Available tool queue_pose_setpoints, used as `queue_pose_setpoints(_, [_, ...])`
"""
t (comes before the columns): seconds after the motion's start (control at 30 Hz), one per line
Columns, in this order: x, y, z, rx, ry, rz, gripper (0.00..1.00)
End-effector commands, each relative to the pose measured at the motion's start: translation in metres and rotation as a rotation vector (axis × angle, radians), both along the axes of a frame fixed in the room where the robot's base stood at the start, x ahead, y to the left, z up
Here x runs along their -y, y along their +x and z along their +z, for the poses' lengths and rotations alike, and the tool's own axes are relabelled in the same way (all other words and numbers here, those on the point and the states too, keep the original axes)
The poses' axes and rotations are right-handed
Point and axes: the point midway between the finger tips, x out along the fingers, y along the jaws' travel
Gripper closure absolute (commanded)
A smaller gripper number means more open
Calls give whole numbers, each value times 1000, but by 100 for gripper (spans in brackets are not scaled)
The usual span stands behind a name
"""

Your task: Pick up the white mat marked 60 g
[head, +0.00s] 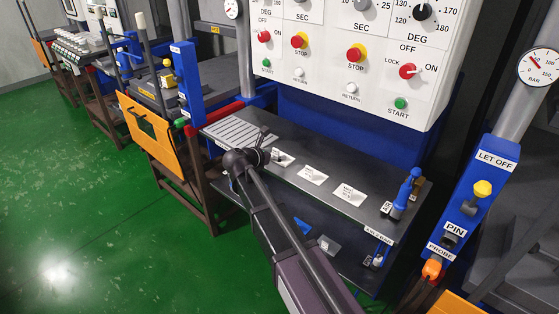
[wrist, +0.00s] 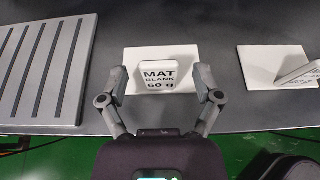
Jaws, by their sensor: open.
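The white mat (wrist: 188,56) lies flat on the dark steel shelf, straight ahead in the wrist view. A small white tag (wrist: 158,78) reading "MAT BLANK 60 g" stands at it and covers part of it. In the head view the mat (head: 284,158) is the leftmost of the white pieces, partly behind my gripper (head: 262,152). My gripper (wrist: 160,73) is open and empty, with one fingertip towards each side of the mat and the tag between them. I cannot tell how high the fingertips are above the shelf.
A grey slotted plate (wrist: 45,65) lies to the left of the mat. Another white mat (wrist: 263,62) with a tilted tag lies to the right; a further one (head: 348,193) lies beyond. A blue tool (head: 404,193) stands at the shelf's right end. The control panel (head: 350,60) rises behind.

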Motion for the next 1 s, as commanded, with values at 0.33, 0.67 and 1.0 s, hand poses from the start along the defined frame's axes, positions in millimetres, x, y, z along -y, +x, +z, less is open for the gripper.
queue_pose_setpoints(0.33, [3, 3, -1, 0, 0, 1, 17])
queue_pose_setpoints(0.67, [3, 3, -1, 0, 0, 0, 29])
queue_pose_setpoints(1.0, [3, 3, -1, 0, 0, 0, 100])
